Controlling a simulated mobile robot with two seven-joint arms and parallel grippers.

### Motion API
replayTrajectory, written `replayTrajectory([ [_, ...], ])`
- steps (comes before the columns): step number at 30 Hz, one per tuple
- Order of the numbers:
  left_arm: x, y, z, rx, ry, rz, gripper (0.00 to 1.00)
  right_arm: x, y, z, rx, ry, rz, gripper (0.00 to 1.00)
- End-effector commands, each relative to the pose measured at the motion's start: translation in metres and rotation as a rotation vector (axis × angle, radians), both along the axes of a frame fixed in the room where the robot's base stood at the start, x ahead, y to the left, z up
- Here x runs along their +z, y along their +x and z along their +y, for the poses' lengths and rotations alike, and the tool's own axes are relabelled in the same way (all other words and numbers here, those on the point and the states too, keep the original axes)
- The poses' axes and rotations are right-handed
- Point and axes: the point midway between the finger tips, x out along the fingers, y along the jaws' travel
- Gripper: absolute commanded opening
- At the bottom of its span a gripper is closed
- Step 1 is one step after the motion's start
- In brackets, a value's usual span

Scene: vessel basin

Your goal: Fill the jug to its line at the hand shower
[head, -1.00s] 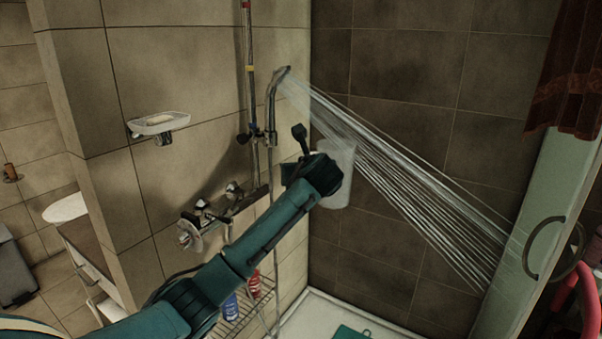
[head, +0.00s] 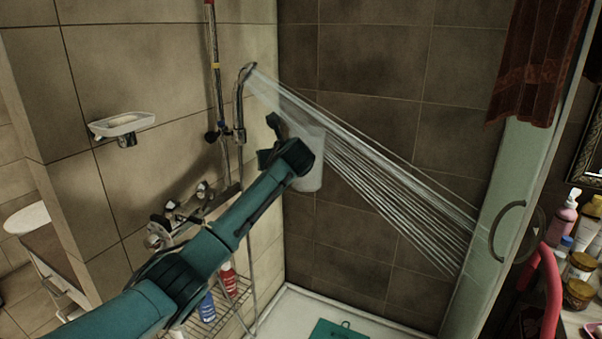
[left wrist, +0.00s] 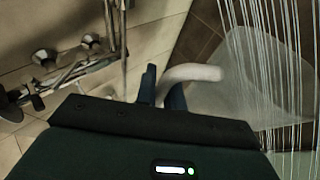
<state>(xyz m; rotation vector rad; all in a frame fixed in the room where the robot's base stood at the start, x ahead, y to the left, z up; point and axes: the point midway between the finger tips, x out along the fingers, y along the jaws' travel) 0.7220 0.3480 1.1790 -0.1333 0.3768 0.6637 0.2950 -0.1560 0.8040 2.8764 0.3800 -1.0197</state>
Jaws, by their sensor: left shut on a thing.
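The jug (head: 309,172) is pale and translucent and hangs roughly upright in the shower corner. My left gripper (head: 284,160) hides part of it in the head view. In the left wrist view the left gripper (left wrist: 162,92) is shut on the jug's curved white handle (left wrist: 192,73), with the jug body (left wrist: 235,103) to the right. The hand shower (head: 249,70) sits in its holder on the wall, up and left of the jug. Its water jets (head: 385,185) slant down right and cross the jug's top area. I cannot make out the fill line or water level. My right gripper is out of view.
Mixer taps (head: 180,217) and a soap dish (head: 122,124) are on the left wall. A wire rack (head: 222,303) with bottles stands below. A glass door edge with a round handle (head: 510,232) bounds the right, beside a bottle-filled shelf. A green mat (head: 338,331) lies on the tray.

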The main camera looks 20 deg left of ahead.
Motion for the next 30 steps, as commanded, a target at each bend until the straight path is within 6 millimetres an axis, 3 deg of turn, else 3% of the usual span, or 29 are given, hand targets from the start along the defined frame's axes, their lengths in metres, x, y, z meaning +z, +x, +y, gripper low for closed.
replayTrajectory([
  [18,0.001,0.060,0.014,0.000,-0.002,-0.003,0.00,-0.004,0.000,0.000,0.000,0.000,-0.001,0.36],
  [30,0.002,0.070,0.018,-0.001,0.001,-0.003,0.00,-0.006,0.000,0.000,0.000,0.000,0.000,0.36],
])
